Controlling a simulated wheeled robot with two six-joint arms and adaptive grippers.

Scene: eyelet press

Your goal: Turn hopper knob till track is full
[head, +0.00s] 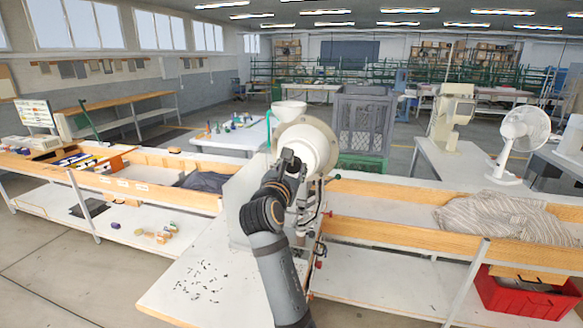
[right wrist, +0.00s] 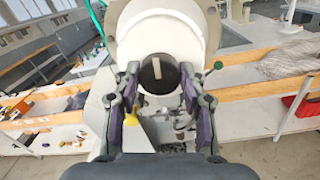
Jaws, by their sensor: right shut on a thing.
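The cream-white eyelet press with its round hopper drum (head: 318,146) stands at the middle of the head view, and the drum also fills the upper middle of the right wrist view (right wrist: 160,35). A dark round hopper knob (right wrist: 159,86) with a pale bar mark, close to upright, sits at the front of the drum. My right gripper (head: 289,160) has its two fingers on either side of the knob and is shut on it. In the head view my arm hides the knob. I cannot make out the track or any eyelets in it. My left gripper is out of view.
A white funnel (head: 290,108) tops the press. Small dark pieces lie scattered on the white table (head: 170,290) in front. Striped cloth (head: 500,218) lies on the right bench, with a red crate (head: 522,295) below. A grey crate (head: 362,120) stands behind.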

